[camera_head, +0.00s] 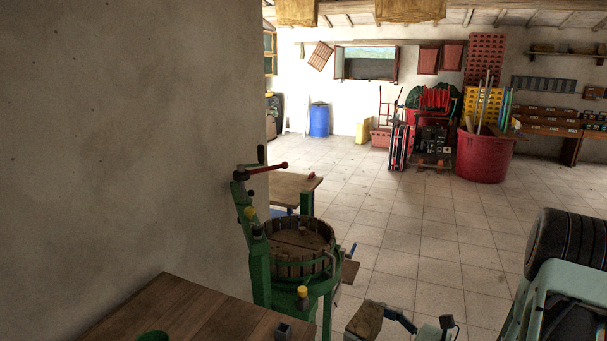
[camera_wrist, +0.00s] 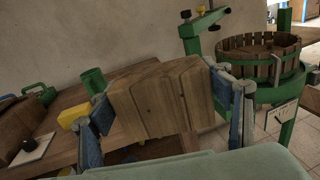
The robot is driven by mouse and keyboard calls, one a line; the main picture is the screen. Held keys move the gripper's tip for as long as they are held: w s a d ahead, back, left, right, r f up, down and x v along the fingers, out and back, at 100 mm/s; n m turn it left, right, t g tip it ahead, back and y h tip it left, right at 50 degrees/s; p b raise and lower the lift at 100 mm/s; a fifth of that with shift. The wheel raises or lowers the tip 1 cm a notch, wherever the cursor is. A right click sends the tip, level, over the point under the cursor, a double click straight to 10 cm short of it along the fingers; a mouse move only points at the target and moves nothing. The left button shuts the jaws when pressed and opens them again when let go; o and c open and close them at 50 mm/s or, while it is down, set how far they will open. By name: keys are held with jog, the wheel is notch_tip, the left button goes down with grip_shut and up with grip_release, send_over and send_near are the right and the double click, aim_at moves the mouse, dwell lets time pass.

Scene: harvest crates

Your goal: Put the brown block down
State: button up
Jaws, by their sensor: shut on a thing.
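The brown block (camera_wrist: 165,100) is a wooden block with visible grain, held between the blue-padded fingers of my gripper (camera_wrist: 163,104) in the wrist view. One finger is on each side of it. In the head view the block (camera_head: 364,320) shows at the bottom, right of the wooden table (camera_head: 190,308), with my gripper (camera_head: 392,316) at its right. The block looks raised above the tiled floor and apart from the tabletop. The wrist view shows the wooden table (camera_wrist: 68,98) behind and left of the block, which hides part of it.
A green-framed press with a slatted wooden tub (camera_head: 300,262) stands beyond the table. A green cup (camera_wrist: 98,80) and a yellow object (camera_wrist: 73,117) are on the table. Black tyres (camera_head: 568,240) stand at the right. Tiled floor (camera_head: 420,240) is open in the middle.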

aim_at(365, 318)
notch_tip(365, 318, up, 6)
jog(key=p, duration=0.6)
jog(key=shift+a+r+p, duration=0.1)
jog(key=shift+r+p, duration=0.05)
jog(key=shift+p, duration=0.2)
jog(key=shift+w+a+r+m+t+h, duration=0.15)
jog(key=shift+m+t+h, duration=0.45)
jog(key=shift+t, duration=0.1)
jog(key=shift+r+m+t+h, duration=0.1)
jog(key=shift+m+t+h, duration=0.8)
jog(key=shift+s+d+f+m+t+h, duration=0.15)
jog(key=shift+m+t+h, duration=0.35)
jog(key=shift+h, duration=0.3)
jog(key=shift+s+d+f+m+t+h, duration=0.15)
jog(key=shift+m+t+h, duration=0.35)
jog(key=shift+h, duration=0.3)
jog(key=shift+w, duration=0.1)
jog(key=shift+a, duration=0.1)
